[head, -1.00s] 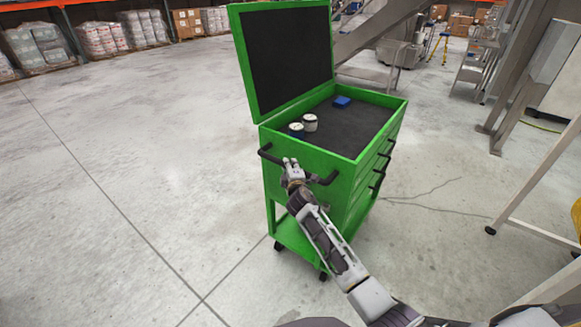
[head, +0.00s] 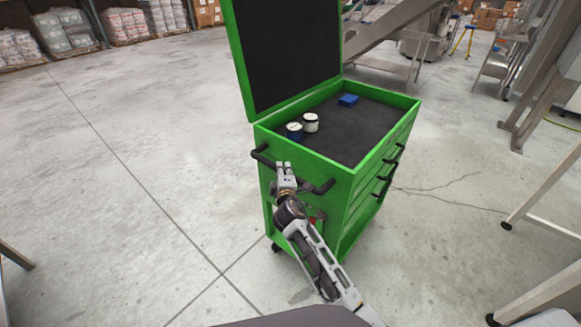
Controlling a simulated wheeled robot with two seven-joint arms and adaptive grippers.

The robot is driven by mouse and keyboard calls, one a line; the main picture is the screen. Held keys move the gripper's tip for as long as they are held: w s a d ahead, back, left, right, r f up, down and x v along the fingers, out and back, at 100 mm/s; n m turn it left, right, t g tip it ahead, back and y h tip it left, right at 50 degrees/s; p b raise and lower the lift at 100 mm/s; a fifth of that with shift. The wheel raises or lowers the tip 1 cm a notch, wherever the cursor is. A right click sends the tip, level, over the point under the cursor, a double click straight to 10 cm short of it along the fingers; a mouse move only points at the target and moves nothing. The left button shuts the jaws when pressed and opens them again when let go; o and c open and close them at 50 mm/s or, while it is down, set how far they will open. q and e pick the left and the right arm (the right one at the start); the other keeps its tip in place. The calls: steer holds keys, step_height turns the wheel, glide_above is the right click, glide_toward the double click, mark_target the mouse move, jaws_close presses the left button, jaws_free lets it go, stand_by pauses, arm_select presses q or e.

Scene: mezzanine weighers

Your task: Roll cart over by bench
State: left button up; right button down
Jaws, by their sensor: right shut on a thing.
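The green cart (head: 345,205) stands upright on casters in the middle of the head view, with its lid raised and its drawer handles facing right. A black push handle (head: 325,187) runs along its near end. My right gripper (head: 284,168) is shut on this handle near its middle. The gripper and forearm hide part of the cart's near end and lower shelf. My left gripper is out of view. The bench cannot be made out for certain; pale metal legs and a rail (head: 545,190) show at the right edge.
Wrapped pallets (head: 65,32) line the back left. A steel chute (head: 385,35) stands behind the cart. Open concrete floor (head: 130,190) lies to the left.

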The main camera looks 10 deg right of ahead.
steer(key=shift+d, duration=0.15)
steer(key=shift+w, duration=0.1)
steer(key=c, duration=1.6)
jaws_free()
steer(key=o, duration=0.3)
steer(key=shift+o, duration=0.2)
steer(key=shift+s, duration=0.55)
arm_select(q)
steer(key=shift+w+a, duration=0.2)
arm_select(e)
steer(key=s+r, duration=0.1)
steer(key=s, duration=0.5)
steer(key=shift+s+a, duration=0.2)
steer(key=shift+a, duration=0.25)
